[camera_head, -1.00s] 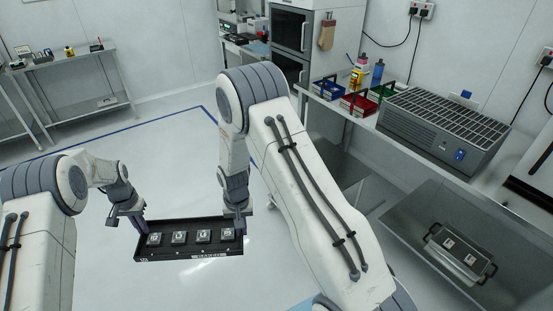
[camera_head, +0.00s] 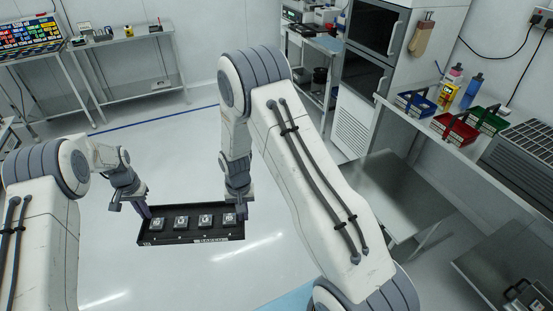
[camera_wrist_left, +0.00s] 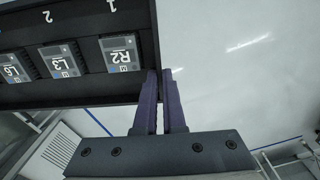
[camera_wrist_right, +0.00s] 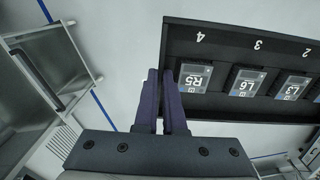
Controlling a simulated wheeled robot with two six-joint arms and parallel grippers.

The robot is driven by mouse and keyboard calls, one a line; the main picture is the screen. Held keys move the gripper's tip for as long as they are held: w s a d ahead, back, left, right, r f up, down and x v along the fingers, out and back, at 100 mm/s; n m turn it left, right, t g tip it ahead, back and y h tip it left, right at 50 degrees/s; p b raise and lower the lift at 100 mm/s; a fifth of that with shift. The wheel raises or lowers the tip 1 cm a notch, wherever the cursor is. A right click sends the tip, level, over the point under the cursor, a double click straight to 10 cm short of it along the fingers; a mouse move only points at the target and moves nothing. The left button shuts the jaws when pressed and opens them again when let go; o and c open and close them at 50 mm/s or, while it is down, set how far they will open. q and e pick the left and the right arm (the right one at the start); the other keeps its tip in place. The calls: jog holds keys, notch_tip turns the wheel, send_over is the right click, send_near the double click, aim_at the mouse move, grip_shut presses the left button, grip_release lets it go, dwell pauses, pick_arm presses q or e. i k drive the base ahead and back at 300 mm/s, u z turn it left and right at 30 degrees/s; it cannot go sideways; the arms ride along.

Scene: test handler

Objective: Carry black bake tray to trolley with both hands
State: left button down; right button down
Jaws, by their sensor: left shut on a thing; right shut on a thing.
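The black bake tray (camera_head: 165,238) hangs above the open floor between my two arms in the head view, roughly level. It holds several labelled square modules in a row. My left gripper (camera_head: 148,212) is shut on the tray's left end wall; in the left wrist view the fingers (camera_wrist_left: 160,103) pinch the wall beside the module marked R2. My right gripper (camera_head: 241,211) is shut on the tray's right end wall; in the right wrist view the fingers (camera_wrist_right: 163,100) pinch it beside the module marked R5. The trolley cannot be clearly identified in these views.
Metal tables (camera_head: 130,42) line the back left. The floor in the middle is clear.

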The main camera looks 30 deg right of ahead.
aim_at(388, 189)
jog(key=z, duration=0.15)
jog(key=i, duration=0.95)
jog(key=z, duration=0.85)
jog(key=i, duration=0.55)
jog(key=z, duration=1)
jog(key=i, duration=0.45)
jog(key=z, duration=0.4)
